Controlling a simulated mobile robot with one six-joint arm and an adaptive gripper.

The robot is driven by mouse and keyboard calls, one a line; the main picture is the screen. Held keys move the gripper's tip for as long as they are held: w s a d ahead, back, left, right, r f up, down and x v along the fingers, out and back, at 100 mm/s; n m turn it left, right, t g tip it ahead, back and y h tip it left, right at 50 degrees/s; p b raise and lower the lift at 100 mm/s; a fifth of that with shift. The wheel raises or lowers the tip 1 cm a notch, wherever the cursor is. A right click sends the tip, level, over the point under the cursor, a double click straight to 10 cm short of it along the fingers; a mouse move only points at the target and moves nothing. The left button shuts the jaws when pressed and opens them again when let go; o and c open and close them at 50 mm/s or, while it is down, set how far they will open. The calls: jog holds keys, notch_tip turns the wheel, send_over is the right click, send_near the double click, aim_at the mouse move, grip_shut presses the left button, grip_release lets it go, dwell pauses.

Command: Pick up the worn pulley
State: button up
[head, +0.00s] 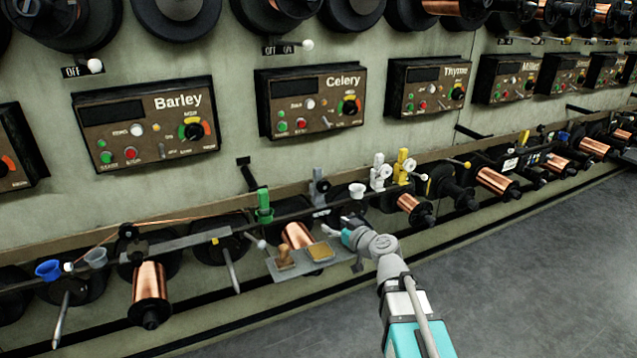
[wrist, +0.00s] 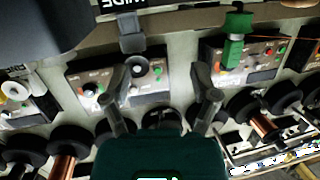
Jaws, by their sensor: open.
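I cannot tell for sure which part is the worn pulley. In the head view, a green guide piece (head: 264,205) and a grey one (head: 319,190) stand on the rail, with a white cup (head: 357,190), a white piece (head: 380,172) and a yellow one (head: 402,168) to the right. My gripper (head: 338,226) is in front of the rail, just below the grey piece. In the wrist view my gripper (wrist: 162,82) has its two fingers spread, with nothing between them. The grey piece (wrist: 131,35) and green piece (wrist: 235,42) lie beyond the fingers there.
A small grey tray (head: 290,271) holds a wooden stamp-like object (head: 284,258) and a tan pad (head: 320,251), left of my gripper. Copper spools (head: 149,285) line the rail below labelled control panels (head: 312,102). The floor (head: 540,270) to the right is clear.

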aim_at(318, 176)
jog(key=w+r+m+t+h+p, duration=0.1)
jog(key=w+r+t+p, duration=0.1)
jog(key=r, duration=0.4)
jog(key=shift+w+d+m+t, duration=0.35)
jog(key=shift+w+t, duration=0.3)
jog(key=shift+t, duration=0.15)
jog(key=shift+x, duration=4.3)
jog(key=shift+f, duration=0.1)
jog(key=shift+x, duration=2.65)
jog(key=shift+w+d, duration=0.1)
jog(key=shift+d, duration=0.15)
